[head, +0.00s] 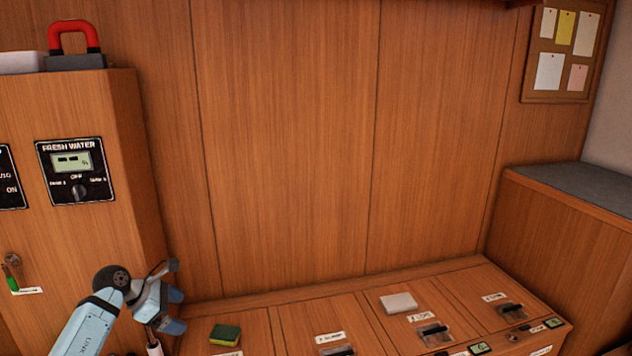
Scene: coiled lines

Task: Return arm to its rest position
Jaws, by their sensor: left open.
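My left arm (88,325) comes in from the lower left corner, light blue with a dark round joint. Its gripper (176,310) is open, with nothing seen between the fingers. It is in front of the lower edge of the wooden cabinet, left of the green and yellow sponge (225,335) and apart from it. My right gripper is not in the head view.
A wooden counter (300,318) with labelled, latched panels runs along the bottom, and a white block (398,303) lies on it. The left cabinet (110,110) carries a fresh water panel (75,171) and a red-handled item (74,37) on top. A grey-topped ledge (580,185) stands at right.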

